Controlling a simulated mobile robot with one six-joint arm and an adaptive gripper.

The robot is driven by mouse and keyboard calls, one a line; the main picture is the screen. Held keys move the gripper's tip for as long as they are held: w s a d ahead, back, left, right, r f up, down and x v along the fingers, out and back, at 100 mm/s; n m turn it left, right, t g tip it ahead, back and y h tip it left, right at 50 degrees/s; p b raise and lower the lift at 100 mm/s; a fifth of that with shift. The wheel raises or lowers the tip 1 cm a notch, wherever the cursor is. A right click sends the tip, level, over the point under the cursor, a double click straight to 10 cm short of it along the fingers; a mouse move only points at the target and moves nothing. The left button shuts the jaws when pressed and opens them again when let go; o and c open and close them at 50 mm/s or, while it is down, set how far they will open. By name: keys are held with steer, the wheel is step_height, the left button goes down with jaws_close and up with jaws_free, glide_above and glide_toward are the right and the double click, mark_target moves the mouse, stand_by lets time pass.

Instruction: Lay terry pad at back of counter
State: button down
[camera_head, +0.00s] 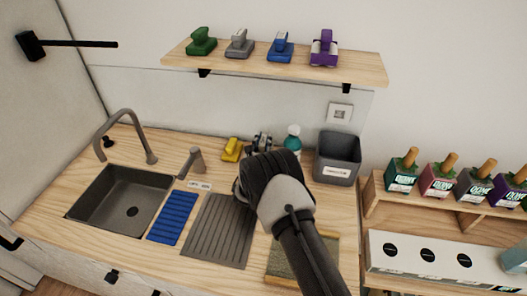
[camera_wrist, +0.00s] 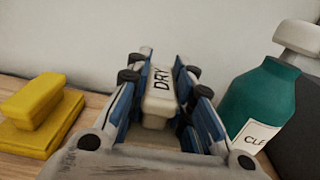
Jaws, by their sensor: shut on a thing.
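My gripper (camera_head: 262,142) is over the back of the counter (camera_head: 128,142), left of the dark grey bin. In the wrist view its blue-lined fingers (camera_wrist: 160,68) are shut on a pale block marked DRY (camera_wrist: 158,100), which I take for the terry pad's grip. A dull brownish part shows below the block. The held pad is mostly hidden behind my arm in the head view. I cannot tell whether it touches the counter. A yellow pad with a grip (camera_head: 231,149) lies to its left, and it also shows in the wrist view (camera_wrist: 35,115).
A teal bottle (camera_head: 292,138) stands close right of my gripper, beside the grey bin (camera_head: 338,158). A sink (camera_head: 125,205), blue mat (camera_head: 172,217) and ribbed grey mat (camera_head: 218,235) lie in front. A wall shelf (camera_head: 350,70) with several coloured pads hangs above.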

steer(key=shift+f+b, duration=0.45)
steer(key=shift+f, duration=1.55)
steer(key=shift+f, duration=0.2)
steer(key=c, duration=1.4)
jaws_free()
steer(key=shift+r, duration=0.2)
